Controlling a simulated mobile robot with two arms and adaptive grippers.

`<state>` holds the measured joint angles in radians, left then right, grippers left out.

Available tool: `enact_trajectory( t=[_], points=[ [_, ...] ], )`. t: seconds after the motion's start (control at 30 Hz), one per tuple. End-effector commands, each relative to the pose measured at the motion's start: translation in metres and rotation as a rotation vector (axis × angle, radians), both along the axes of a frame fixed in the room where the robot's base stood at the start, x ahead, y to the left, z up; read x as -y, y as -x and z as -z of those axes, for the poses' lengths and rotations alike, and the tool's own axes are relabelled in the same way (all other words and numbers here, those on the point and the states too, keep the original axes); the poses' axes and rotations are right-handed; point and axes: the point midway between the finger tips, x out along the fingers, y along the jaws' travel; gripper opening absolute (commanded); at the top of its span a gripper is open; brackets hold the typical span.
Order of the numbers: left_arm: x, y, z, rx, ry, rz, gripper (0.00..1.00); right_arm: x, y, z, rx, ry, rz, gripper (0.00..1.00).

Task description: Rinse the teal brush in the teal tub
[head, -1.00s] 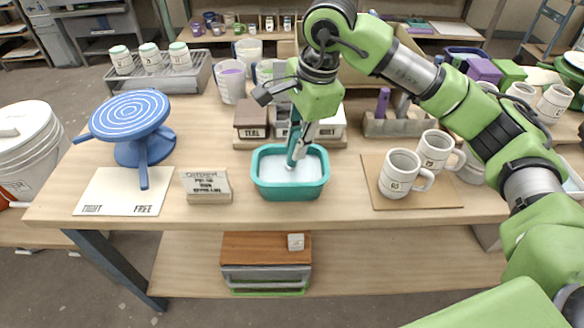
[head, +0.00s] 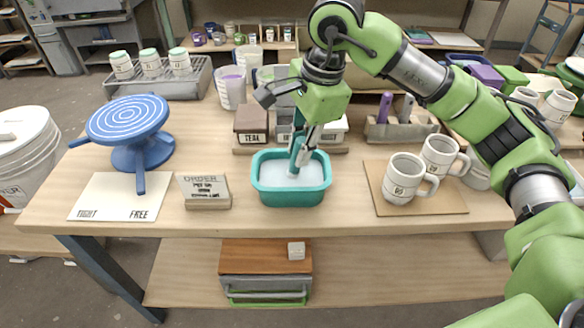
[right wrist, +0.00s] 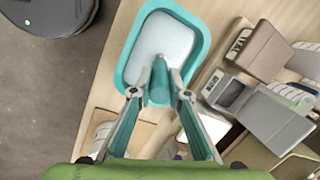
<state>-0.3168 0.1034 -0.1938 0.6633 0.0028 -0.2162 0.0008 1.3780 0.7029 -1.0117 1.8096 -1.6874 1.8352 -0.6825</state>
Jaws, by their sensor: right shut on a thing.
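The teal tub (head: 291,198) stands near the front edge of the table, filled with pale liquid. It also shows in the right wrist view (right wrist: 124,72). My right gripper (head: 303,149) is shut on the teal brush (head: 295,152) and holds it nearly upright over the tub, its lower end at the liquid. In the right wrist view, the gripper (right wrist: 158,97) has one finger on each side of the brush (right wrist: 160,82). Whether the bristles touch the tub's bottom is hidden. My left gripper is not in view.
Left of the tub are an order card (head: 205,191) and a blue banding wheel (head: 129,122). Two mugs (head: 403,178) stand on a board (head: 450,203) to the right. Labelled glaze blocks (head: 251,124) sit close behind the tub. A drawer box is on the lower shelf.

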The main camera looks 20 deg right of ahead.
Motion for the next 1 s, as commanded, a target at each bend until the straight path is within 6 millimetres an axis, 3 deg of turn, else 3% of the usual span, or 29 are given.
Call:
enact_trajectory(
  t=[0.17, 0.5, 0.8, 1.0],
  points=[
    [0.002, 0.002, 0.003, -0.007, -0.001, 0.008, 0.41, -0.001, 0.002, -0.001, 0.001, 0.0, 0.0, 0.0],
    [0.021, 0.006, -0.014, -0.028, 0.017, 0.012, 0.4, 0.004, 0.007, -0.034, 0.001, 0.001, 0.001, 0.0],
    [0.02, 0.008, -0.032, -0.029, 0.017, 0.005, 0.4, 0.007, 0.011, -0.063, 0.002, 0.001, 0.001, 0.0],
    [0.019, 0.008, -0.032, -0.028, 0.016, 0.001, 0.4, 0.008, 0.012, -0.064, 0.0, 0.0, 0.001, 0.0]
  ],
)
